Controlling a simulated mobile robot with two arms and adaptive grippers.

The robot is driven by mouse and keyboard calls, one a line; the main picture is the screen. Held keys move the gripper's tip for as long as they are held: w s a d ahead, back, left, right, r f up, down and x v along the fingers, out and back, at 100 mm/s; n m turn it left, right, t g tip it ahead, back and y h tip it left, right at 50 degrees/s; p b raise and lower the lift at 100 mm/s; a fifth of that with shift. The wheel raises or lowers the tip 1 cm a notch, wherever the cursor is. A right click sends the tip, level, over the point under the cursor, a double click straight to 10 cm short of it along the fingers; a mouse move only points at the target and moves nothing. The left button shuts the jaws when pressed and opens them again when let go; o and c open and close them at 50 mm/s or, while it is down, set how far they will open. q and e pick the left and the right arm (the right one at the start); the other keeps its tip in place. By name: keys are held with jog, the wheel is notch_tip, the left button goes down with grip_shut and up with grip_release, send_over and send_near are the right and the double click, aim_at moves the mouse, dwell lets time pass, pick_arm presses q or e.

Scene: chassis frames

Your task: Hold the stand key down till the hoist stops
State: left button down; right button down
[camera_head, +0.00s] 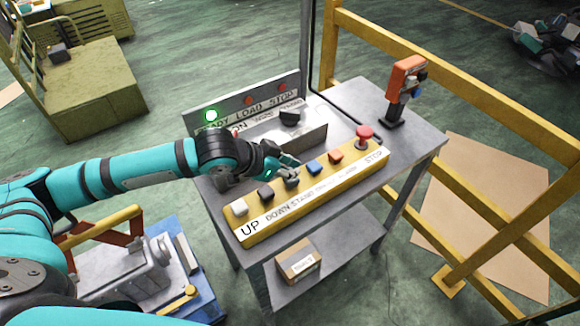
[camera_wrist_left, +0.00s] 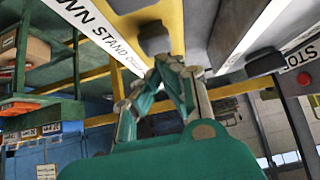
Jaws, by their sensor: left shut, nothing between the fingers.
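The yellow key box (camera_head: 309,190) stands on a grey cart, with a row of keys and a label strip reading UP, DOWN, STAND and, at the far end, STOP. The grey key beside STAND (camera_head: 291,182) is at my left gripper (camera_head: 284,165). In the left wrist view the gripper (camera_wrist_left: 168,64) has its fingers shut and empty, their tips close to a dark key (camera_wrist_left: 154,40) by the word STAND. I cannot tell whether they touch or press it. The hoist is not recognisable in view. My right gripper is not in view.
A lit green lamp (camera_head: 211,116) and two red lamps are on the panel behind. A red mushroom button (camera_head: 364,134) is at the box's right end. An orange pendant (camera_head: 405,79) stands at the cart's back right. Yellow railing (camera_head: 455,95) runs along the right.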

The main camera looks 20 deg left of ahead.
pick_arm(q)
jog(key=shift+f, duration=0.25)
